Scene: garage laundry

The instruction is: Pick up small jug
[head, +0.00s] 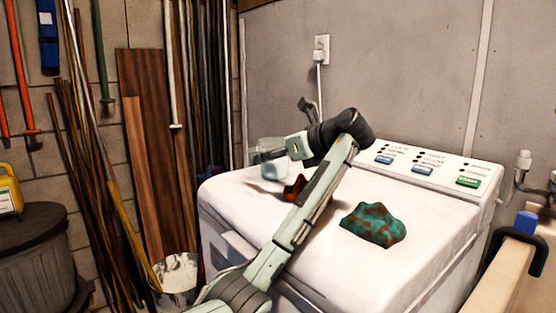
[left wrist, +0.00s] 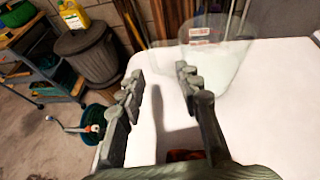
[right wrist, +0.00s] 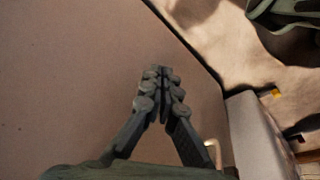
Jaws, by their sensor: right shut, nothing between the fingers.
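The small jug (head: 270,157) is clear and pale. It stands at the back left of the white washing machine top, partly hidden by my left arm. In the left wrist view the jug (left wrist: 222,48) shows a red and white label. My left gripper (left wrist: 161,73) is open and empty over the machine top. The jug lies ahead of it, partly behind the right-hand finger and not between the fingers. In the head view its fingers are hard to make out. My right gripper (right wrist: 160,70) is shut and empty beside a plain brownish surface.
The washing machine (head: 250,205) also bears a red-brown cloth (head: 294,191) under my left arm and a green-brown cloth (head: 373,224). Its control panel (head: 440,164) is at the back. A bucket (head: 175,276) and a dark bin (head: 35,265) stand left of it.

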